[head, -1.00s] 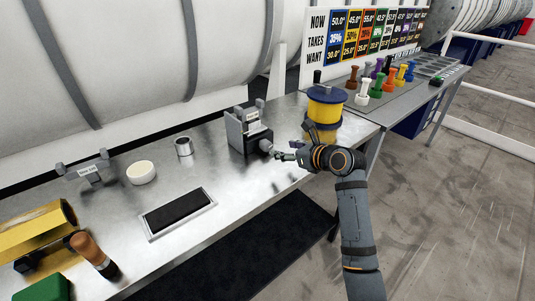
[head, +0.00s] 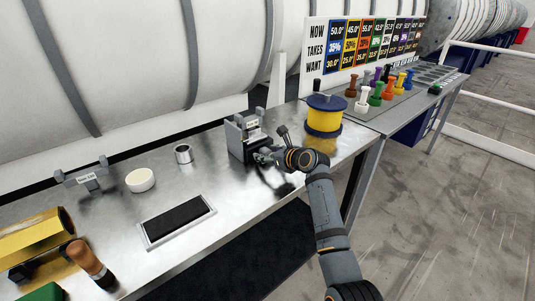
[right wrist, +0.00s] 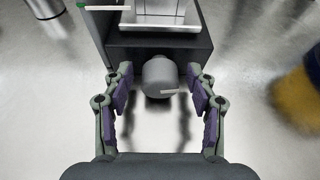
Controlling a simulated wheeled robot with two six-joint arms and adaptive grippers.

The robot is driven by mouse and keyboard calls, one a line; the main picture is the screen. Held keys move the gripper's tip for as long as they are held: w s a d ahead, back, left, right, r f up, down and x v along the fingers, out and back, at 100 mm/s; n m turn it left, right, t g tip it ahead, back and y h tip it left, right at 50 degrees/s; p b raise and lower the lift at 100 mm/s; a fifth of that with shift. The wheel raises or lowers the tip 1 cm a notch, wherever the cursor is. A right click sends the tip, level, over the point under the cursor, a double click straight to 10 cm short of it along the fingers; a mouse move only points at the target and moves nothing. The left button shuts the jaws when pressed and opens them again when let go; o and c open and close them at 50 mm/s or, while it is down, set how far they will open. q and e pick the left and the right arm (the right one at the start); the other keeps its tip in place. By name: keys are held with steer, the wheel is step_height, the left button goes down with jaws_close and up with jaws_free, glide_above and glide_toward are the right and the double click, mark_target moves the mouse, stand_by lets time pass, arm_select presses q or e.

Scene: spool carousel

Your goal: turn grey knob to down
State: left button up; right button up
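The grey knob (right wrist: 158,75) sticks out of the front of a dark grey box in the right wrist view. The box (head: 236,142) stands on the metal bench in the head view, where my gripper largely hides the knob. My right gripper (right wrist: 162,95) is open, with one finger on each side of the knob and a visible gap on both sides. It also shows at the box front in the head view (head: 264,157). My left gripper is not in view.
A yellow and blue spool (head: 324,118) stands close to the right of my right gripper. A metal cup (head: 183,154), a white roll (head: 140,181) and a dark-centred tray (head: 147,240) lie left on the bench. Coloured pegs stand farther right.

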mark_target(267, 151)
steer(key=c, duration=1)
steer(key=n+p, duration=0.1)
steer(key=p, duration=0.2)
steer(key=n+t+h+p, duration=0.1)
steer(key=p, duration=0.1)
steer(key=shift+s+a+r+p, duration=0.1)
steer(key=shift+a+r+p, duration=0.05)
steer(key=shift+r+p, duration=0.2)
steer(key=shift+f+n+h+p, duration=0.3)
steer(key=shift+n+p, duration=0.05)
steer(key=shift+n, duration=0.05)
steer(key=o, duration=1.2)
steer(key=shift+f, duration=0.1)
step_height(267, 151, up, 10)
